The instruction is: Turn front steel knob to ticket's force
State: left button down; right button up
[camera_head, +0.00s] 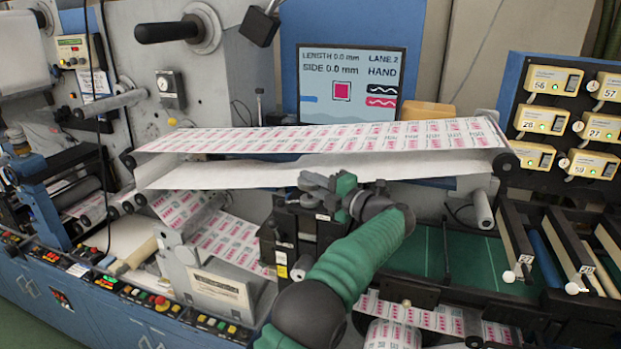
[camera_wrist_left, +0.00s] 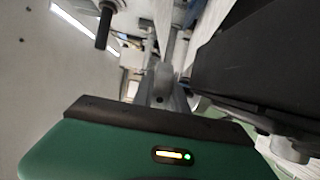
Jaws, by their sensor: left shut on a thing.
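My left gripper (camera_head: 316,184) is at the black bracket block (camera_head: 292,238) below the printed web, its grey fingers pointing left. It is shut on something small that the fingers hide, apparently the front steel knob. In the left wrist view the green gripper body (camera_wrist_left: 140,150) fills the bottom, and a grey metal part (camera_wrist_left: 158,84) shows just beyond its dark edge. A white card (camera_head: 220,290) with a dark line of text leans on the machine front. It may be the ticket, but its text is too small to read. My right gripper is not in view.
The printed web (camera_head: 330,138) runs across just above my gripper. A screen (camera_head: 350,85) reads LENGTH 0.0 mm, SIDE 0.0 mm, LANE 2, HAND. Yellow counter boxes (camera_head: 553,80) hang at the right. Black-edged bars (camera_head: 515,240) stand right of my arm, over a green bed (camera_head: 440,255).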

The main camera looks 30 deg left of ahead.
pick_arm(q)
jog(key=shift+f, duration=0.25)
jog(key=c, duration=1.5)
grip_release()
jog(key=shift+o, duration=0.9)
jog(key=shift+w, duration=0.15)
jog(key=shift+r, duration=0.1)
jog(key=s+d+b, duration=0.2)
jog(key=d+b, duration=0.3)
jog(key=d, duration=1.1)
jog(key=shift+s+d+b, duration=0.4)
